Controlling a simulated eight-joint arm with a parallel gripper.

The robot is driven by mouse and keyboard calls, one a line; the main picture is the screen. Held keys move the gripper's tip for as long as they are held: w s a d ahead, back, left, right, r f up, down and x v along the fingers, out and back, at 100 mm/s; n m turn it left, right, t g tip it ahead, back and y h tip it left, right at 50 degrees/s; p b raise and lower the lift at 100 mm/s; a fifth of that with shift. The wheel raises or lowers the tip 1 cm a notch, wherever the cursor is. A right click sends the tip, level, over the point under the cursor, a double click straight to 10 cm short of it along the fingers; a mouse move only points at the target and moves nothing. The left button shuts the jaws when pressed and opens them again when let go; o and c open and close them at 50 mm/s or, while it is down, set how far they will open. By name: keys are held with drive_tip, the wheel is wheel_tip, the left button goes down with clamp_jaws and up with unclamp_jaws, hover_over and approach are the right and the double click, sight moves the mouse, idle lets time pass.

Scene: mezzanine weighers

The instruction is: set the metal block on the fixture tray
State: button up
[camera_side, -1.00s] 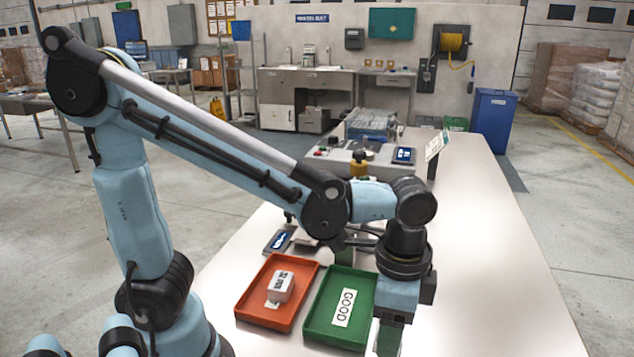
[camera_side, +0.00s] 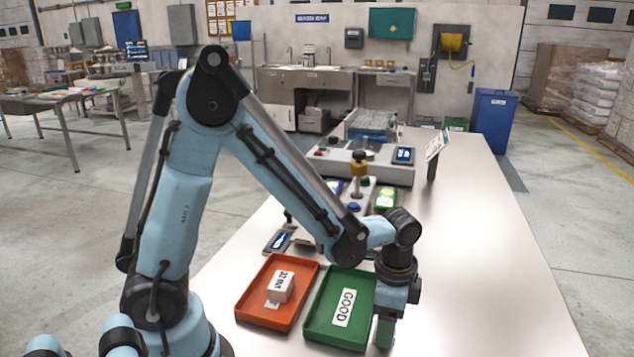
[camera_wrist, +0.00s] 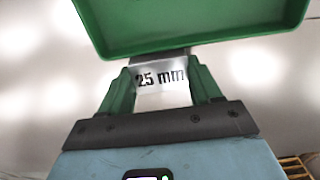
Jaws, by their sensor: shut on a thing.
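My gripper (camera_wrist: 160,84) is shut on a pale metal block (camera_wrist: 161,75) marked "25 mm", with a green finger on each side of it in the wrist view. In the side view my gripper (camera_side: 384,333) points down at the right edge of a green tray (camera_side: 320,327) labelled "GOOD"; the held block cannot be made out there. The green tray (camera_wrist: 200,46) also shows just beyond the block in the wrist view. I cannot tell the block's height above the table. No tray is clearly marked as the fixture tray.
An orange-red tray (camera_side: 249,312) left of the green one holds another pale block (camera_side: 281,286). Behind them stand a device with a dark-topped brass post (camera_side: 359,168) and a larger grey machine (camera_side: 330,157). The white table (camera_side: 480,260) is clear on the right.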

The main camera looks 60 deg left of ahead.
drive_tip(key=shift+f, duration=0.25)
drive_tip(key=o, duration=1.2)
drive_tip(key=shift+c, duration=0.2)
drive_tip(key=shift+r, duration=0.1)
wheel_tip(320, 180, up, 12)
drive_tip(key=s+a+r+n+t, duration=0.1)
drive_tip(key=s+a+n+t, duration=0.4)
drive_tip(key=n, duration=0.3)
drive_tip(key=shift+a+r+t, duration=0.2)
drive_tip(key=shift+t, duration=0.6)
drive_tip(key=shift+a+n+t, duration=0.15)
drive_tip(key=shift+n+t, duration=0.15)
drive_tip(key=shift+n, duration=0.2)
drive_tip(key=shift+c, duration=0.6)
